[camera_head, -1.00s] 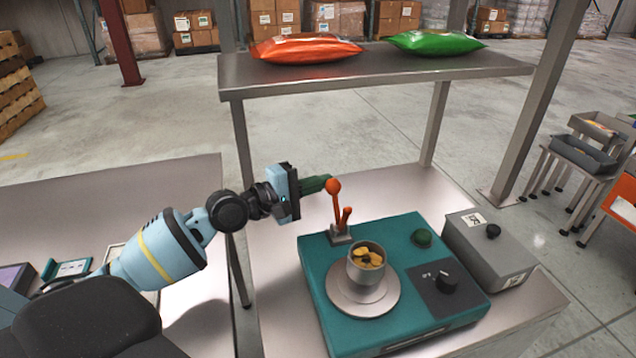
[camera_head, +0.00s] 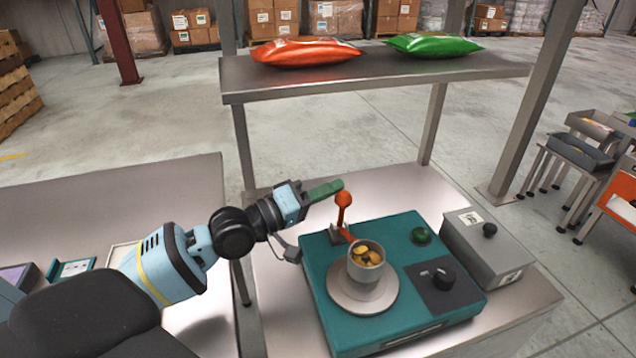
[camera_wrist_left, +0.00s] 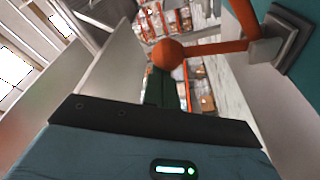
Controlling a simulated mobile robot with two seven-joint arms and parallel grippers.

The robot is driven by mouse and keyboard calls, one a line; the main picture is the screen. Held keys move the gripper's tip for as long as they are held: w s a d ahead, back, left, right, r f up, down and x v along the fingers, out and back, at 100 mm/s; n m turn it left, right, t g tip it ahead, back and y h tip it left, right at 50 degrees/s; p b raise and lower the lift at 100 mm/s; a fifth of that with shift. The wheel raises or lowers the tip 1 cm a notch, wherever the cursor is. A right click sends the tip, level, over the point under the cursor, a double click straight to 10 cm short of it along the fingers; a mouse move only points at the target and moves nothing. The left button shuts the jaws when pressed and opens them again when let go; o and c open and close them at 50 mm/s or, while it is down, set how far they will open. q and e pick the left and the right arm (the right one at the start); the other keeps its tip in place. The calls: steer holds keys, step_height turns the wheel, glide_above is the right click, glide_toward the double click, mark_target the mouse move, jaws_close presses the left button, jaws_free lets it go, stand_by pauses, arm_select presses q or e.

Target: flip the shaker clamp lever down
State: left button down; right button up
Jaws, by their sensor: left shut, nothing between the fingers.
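The teal shaker (camera_head: 405,318) stands on the metal table. In the left wrist view the ball knob (camera_wrist_left: 168,54) covers part of the green fingers (camera_wrist_left: 158,88). I cannot tell whether they touch. A metal cup (camera_head: 367,268) with yellowish pieces stands on the shaker's round plate (camera_head: 340,291). My right gripper is not in view.
A grey box (camera_head: 488,250) with a black knob stands right of the shaker. A raised shelf (camera_head: 380,68) at the back carries an orange bag (camera_head: 305,51) and a green bag (camera_head: 432,44). Table space left of the shaker is clear.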

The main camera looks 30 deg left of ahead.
arm_select(q)
steer(key=d+m, duration=0.1)
steer(key=s+m, duration=0.1)
steer(key=m, duration=0.1)
steer(key=shift+s+d+f, duration=0.1)
steer(key=shift+s+d, duration=0.15)
steer(key=shift+d, duration=0.1)
steer(key=shift+s+d+f+m+h, duration=0.15)
steer(key=shift+s+d+m+h, duration=0.3)
steer(key=shift+m, duration=0.35)
steer(key=shift+s+d+f+m+h, duration=0.15)
steer(key=shift+s+d+m+h, duration=0.2)
steer(key=shift+m, duration=0.45)
steer(key=v, duration=0.7)
steer(key=shift+s+a+b, duration=0.2)
steer(key=shift+s+b, duration=0.1)
steer(key=shift+b, duration=0.15)
steer(key=shift+f, duration=0.1)
